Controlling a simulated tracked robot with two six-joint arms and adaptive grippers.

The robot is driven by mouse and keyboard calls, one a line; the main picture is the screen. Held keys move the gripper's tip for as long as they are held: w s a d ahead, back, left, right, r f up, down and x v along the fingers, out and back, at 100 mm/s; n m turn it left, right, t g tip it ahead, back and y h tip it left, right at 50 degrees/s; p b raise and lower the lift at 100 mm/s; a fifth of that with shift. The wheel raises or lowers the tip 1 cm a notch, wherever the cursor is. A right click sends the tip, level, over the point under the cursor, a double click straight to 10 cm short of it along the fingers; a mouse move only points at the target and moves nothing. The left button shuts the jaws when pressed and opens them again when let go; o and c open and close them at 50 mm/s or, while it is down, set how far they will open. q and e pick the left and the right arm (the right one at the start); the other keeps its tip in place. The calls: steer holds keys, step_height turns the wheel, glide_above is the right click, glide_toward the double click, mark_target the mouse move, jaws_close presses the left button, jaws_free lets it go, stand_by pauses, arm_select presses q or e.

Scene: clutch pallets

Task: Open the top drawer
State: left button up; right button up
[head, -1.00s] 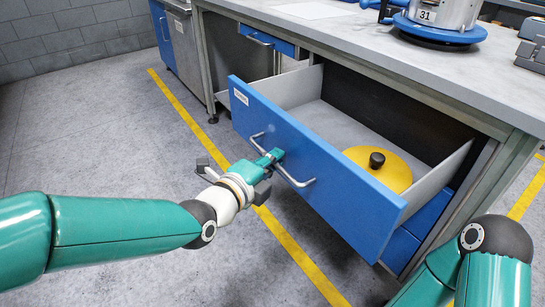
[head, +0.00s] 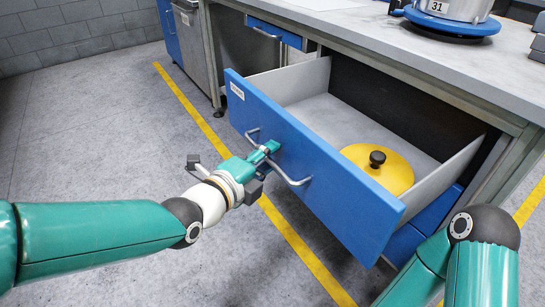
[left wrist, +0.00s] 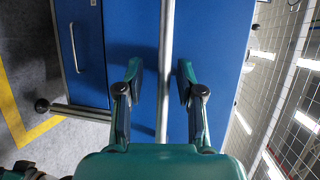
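The top drawer's blue front (head: 300,165) is far out from the bench. Its grey tray holds a yellow round lid (head: 362,158) with a black knob. My left gripper (head: 268,150) is at the silver bar handle (head: 300,182) on that front. In the left wrist view, the two fingers (left wrist: 159,85) stand apart, with the handle bar (left wrist: 167,45) running between them. The bar is closer to the right finger, and a gap shows at the left one. Contact is unclear. My right arm shows at lower right, but its gripper is out of view.
A blue lower drawer (head: 402,245) sits beneath the open one. The grey worktop (head: 400,50) carries a metal pot (head: 455,8) on a blue base. Another blue drawer (head: 272,30) is farther left. The floor (head: 90,130) at left is clear, crossed by a yellow line (head: 190,103).

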arm_select(q)
steer(key=shift+r, duration=0.1)
steer(key=shift+s+a, duration=0.15)
steer(key=shift+s, duration=0.05)
steer(key=v, duration=1.1)
steer(key=shift+s, duration=0.3)
